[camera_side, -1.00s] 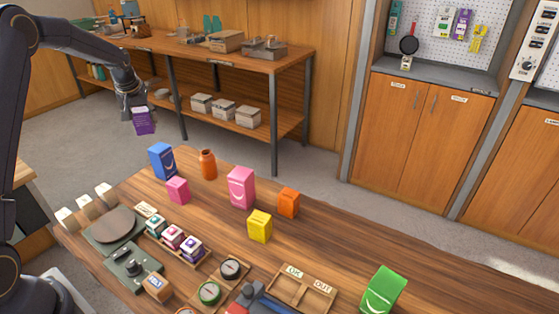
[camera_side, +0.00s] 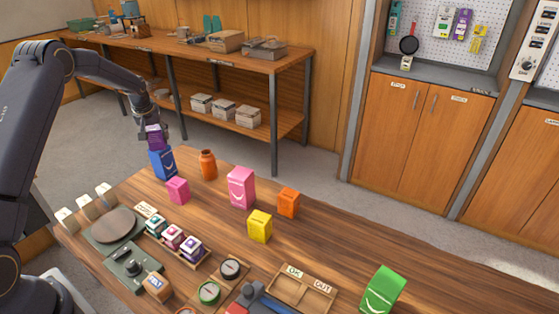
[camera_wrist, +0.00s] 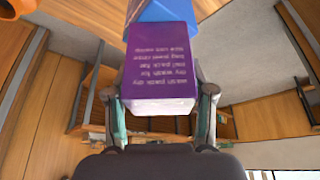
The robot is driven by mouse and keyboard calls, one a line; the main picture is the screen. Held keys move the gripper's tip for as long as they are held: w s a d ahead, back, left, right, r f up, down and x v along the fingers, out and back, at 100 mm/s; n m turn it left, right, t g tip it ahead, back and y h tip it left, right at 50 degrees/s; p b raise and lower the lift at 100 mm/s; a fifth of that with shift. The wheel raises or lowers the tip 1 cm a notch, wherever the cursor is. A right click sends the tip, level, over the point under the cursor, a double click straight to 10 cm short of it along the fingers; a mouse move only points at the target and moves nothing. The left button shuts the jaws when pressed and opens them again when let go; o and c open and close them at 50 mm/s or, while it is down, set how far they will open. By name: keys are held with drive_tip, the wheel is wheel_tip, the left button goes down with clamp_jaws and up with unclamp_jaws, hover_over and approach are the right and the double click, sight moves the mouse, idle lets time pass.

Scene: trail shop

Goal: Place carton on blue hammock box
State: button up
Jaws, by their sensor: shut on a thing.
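A purple carton (camera_side: 154,136) is held in my gripper (camera_side: 157,127), whose fingers are shut on it. In the wrist view the purple carton (camera_wrist: 161,62) shows a face with lines of white print, with a gripper finger on each side. The blue hammock box (camera_side: 161,163) stands upright at the far left end of the wooden table. The carton is right above the box's top in the side view; whether they touch I cannot tell. In the wrist view part of the blue box (camera_wrist: 165,10) shows beyond the carton, the rest hidden behind it.
A pink box (camera_side: 178,190) stands in front of the blue box, and an orange bottle (camera_side: 208,164) stands to its right. A larger pink box (camera_side: 241,187), a yellow box (camera_side: 260,226) and an orange box (camera_side: 288,202) stand farther right.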

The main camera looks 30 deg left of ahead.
drive_tip(key=o, duration=1.3)
drive_tip(key=shift+o, duration=0.2)
drive_tip(key=shift+r, duration=0.3)
drive_tip(key=v, duration=1.2)
drive_tip(key=s+d+r+m, duration=0.1)
drive_tip(key=s+d+r, duration=0.15)
drive_tip(key=d, duration=0.25)
drive_tip(key=s+d+r+m+t+h, duration=0.1)
drive_tip(key=s+d+r, duration=0.1)
drive_tip(key=d+r, duration=0.25)
drive_tip(key=s+d+r+m, duration=0.1)
drive_tip(key=s+d+r, duration=0.15)
drive_tip(key=d, duration=0.25)
drive_tip(key=s+d+m+h, duration=0.1)
drive_tip(key=s+d+m, duration=0.2)
drive_tip(key=s+d, duration=0.5)
drive_tip(key=s+d+f+m+t+h, duration=0.1)
drive_tip(key=s+d+m, duration=0.2)
drive_tip(key=s+d, duration=0.5)
drive_tip(key=s, duration=0.5)
